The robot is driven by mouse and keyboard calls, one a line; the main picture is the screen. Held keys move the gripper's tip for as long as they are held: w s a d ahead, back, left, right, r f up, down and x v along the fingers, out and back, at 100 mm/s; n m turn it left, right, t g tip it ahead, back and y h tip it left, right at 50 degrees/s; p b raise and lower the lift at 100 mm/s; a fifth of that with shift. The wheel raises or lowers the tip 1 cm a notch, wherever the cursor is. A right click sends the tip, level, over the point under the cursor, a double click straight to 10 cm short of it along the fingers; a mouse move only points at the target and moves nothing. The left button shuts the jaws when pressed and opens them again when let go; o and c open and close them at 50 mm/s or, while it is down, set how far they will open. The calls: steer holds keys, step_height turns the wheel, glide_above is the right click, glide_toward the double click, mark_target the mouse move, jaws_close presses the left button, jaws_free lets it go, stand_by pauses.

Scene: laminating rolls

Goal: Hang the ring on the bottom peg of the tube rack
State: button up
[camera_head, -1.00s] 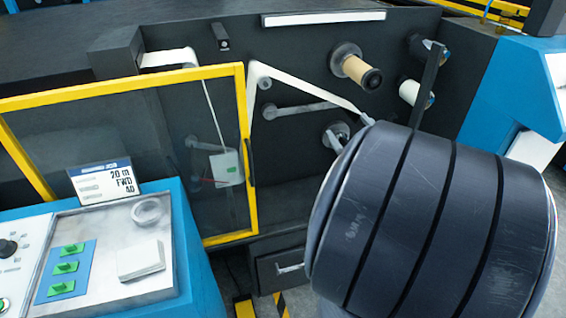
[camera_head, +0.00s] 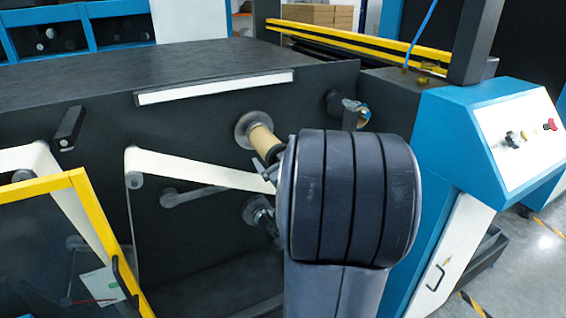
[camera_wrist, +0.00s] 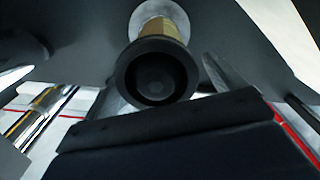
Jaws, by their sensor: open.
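A black ring (camera_wrist: 157,75) shows face-on in the wrist view, at the near end of a tan core on a spindle. In the head view the tan core (camera_head: 263,141) sticks out from the dark machine panel, and its near end is largely hidden by my arm. My gripper (camera_head: 266,170) is open, just by the core's near end, mostly hidden behind my wrist. In the wrist view a grey finger shows right of the ring; I cannot tell whether it touches. The tube rack (camera_head: 351,113) stands right of the core; its lower part and bottom peg are hidden behind my arm.
A white web (camera_head: 205,174) runs over rollers left of the core. A yellow-framed clear guard (camera_head: 78,182) stands at lower left. A blue console (camera_head: 440,135) with knobs stands close on the right. A black bar (camera_wrist: 160,118) crosses the lower wrist view.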

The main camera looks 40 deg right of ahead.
steer(key=shift+w+d, duration=0.1)
steer(key=shift+w, duration=0.35)
